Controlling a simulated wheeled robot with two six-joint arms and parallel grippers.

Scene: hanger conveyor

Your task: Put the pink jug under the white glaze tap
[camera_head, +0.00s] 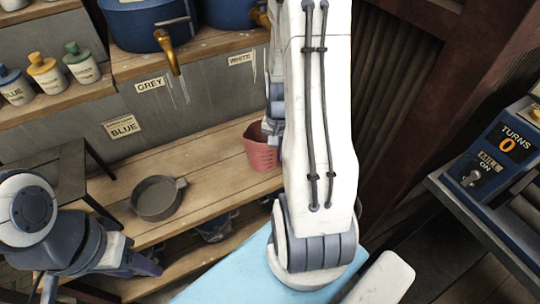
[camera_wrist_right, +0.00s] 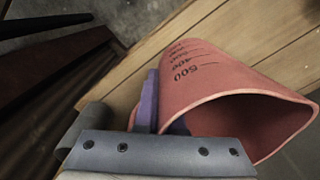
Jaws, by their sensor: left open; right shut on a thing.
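The pink jug (camera_head: 262,152) is at the wooden bench, below the WHITE label (camera_head: 240,59), partly hidden by my right arm. I cannot tell whether it touches the bench. In the right wrist view the jug (camera_wrist_right: 220,85) is large, with measuring marks on its side and its open rim toward the camera. My right gripper (camera_wrist_right: 160,115) is shut on its wall, one purple finger outside and one partly seen inside. The white glaze tap (camera_head: 263,17) is mostly hidden behind my right arm, under a blue tub. My left gripper (camera_head: 143,266) is open and empty at lower left.
A grey pan (camera_head: 158,197) stands on the bench (camera_head: 205,163) left of the jug. The grey tap (camera_head: 170,52) hangs above the GREY label. Glaze bottles (camera_head: 45,74) line the left shelf. A TURNS control box (camera_head: 500,150) is at right. Bench between pan and jug is clear.

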